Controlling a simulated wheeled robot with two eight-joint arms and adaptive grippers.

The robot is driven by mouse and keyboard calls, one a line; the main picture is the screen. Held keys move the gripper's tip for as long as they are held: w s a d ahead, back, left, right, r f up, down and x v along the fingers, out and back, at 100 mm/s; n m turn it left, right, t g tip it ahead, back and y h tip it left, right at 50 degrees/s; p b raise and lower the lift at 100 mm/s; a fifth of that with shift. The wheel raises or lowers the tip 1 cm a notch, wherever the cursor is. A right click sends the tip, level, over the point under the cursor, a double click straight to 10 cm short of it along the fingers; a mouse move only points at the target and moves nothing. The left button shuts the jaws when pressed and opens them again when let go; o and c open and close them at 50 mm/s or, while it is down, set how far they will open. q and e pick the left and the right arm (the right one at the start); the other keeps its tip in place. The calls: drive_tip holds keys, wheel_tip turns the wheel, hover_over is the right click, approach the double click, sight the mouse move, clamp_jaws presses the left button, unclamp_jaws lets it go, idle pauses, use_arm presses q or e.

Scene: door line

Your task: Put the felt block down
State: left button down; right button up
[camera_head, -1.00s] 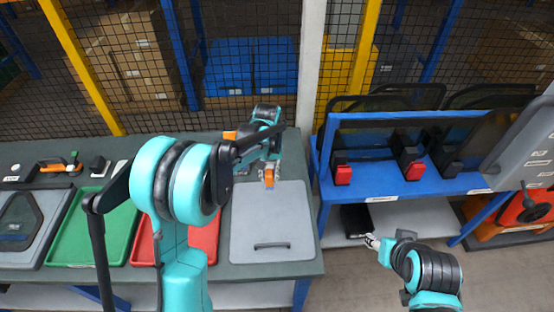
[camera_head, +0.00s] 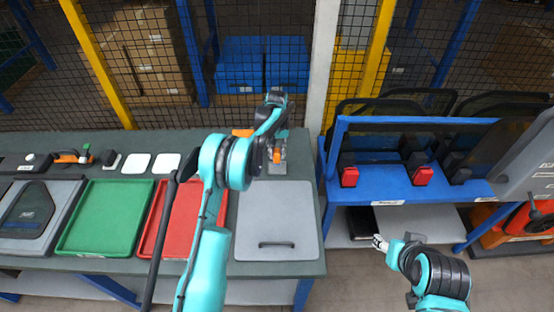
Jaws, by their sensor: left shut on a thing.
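My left gripper (camera_head: 277,150) points down at the back of the bench, just behind the grey panel with a handle. It is shut on a small orange block (camera_head: 277,156), which I take to be the felt block. The fingers and wrist hide part of the block, and I cannot tell whether it touches the surface below. My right gripper (camera_head: 380,243) is low at the right, in front of the blue rack and away from the bench; it is too small to tell whether it is open.
The grey panel (camera_head: 276,212), red tray (camera_head: 187,232) and green tray (camera_head: 107,218) lie side by side on the dark bench (camera_head: 230,267). Two white squares (camera_head: 136,163) lie behind the trays. Another orange thing (camera_head: 243,132) is by the wrist. The blue rack (camera_head: 390,185) stands right.

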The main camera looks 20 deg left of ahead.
sight(277, 158)
use_arm(q)
wheel_tip(277, 158, down, 4)
drive_tip(key=shift+r+b, duration=0.2)
drive_tip(key=shift+b, duration=0.1)
drive_tip(key=shift+f, duration=0.1)
drive_tip(key=c, duration=1.3)
unclamp_jaws()
drive_tip(key=shift+o, duration=0.2)
